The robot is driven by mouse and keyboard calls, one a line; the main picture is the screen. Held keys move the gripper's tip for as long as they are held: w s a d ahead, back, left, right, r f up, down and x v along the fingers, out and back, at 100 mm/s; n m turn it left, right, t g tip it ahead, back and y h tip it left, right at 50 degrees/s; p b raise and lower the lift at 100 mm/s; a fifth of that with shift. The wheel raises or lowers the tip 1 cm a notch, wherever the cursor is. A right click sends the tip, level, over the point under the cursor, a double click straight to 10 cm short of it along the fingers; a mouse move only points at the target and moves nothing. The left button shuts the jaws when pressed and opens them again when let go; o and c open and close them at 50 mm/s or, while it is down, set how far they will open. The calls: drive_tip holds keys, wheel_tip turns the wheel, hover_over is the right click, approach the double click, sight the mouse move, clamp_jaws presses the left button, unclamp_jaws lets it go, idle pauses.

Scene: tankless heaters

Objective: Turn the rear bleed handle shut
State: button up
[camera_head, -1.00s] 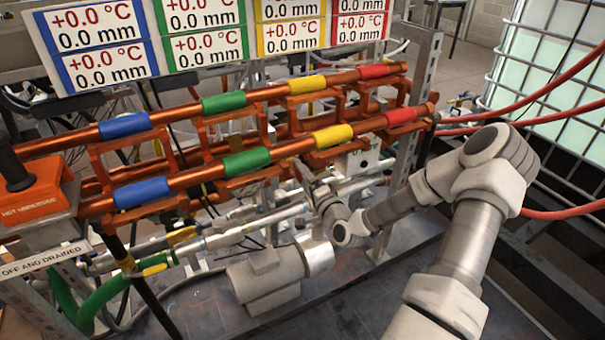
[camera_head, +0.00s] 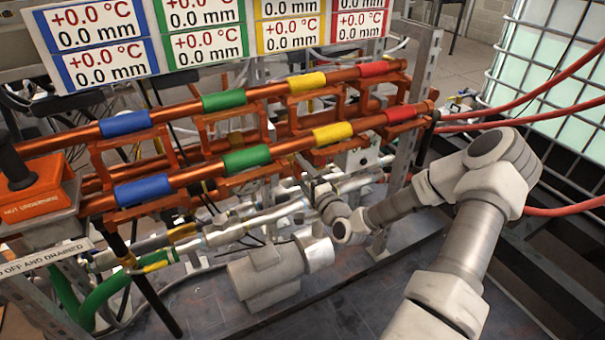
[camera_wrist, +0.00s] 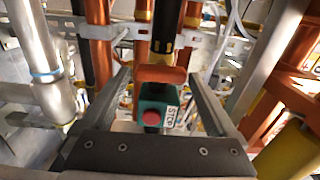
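Two small yellow lever handles sit on the lower pipes at left in the head view, a farther one (camera_head: 181,232) and a nearer one (camera_head: 155,267). I cannot tell for sure which is the rear bleed handle. My gripper (camera_head: 312,182) is among the pipes below the copper manifold, partly hidden. In the wrist view my gripper (camera_wrist: 158,78) has its fingers wide apart. A short orange-red bar (camera_wrist: 161,74) and a teal box with a red button, marked STOP (camera_wrist: 154,106), show between the fingers. I see no contact with either.
The copper manifold (camera_head: 215,168) with coloured bands runs above my gripper. A grey pump (camera_head: 270,272) stands below it. A metal upright (camera_head: 412,110) is close to my forearm. Red hoses (camera_head: 545,122) lie at right. In the wrist view, pipes crowd both sides.

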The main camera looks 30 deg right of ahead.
drive_tip(key=s, duration=0.5)
drive_tip(key=s+p, duration=0.1)
drive_tip(key=s, duration=0.5)
drive_tip(key=s+p, duration=0.1)
drive_tip(key=s, duration=0.5)
drive_tip(key=shift+s+d, duration=0.2)
drive_tip(key=shift+d, duration=0.1)
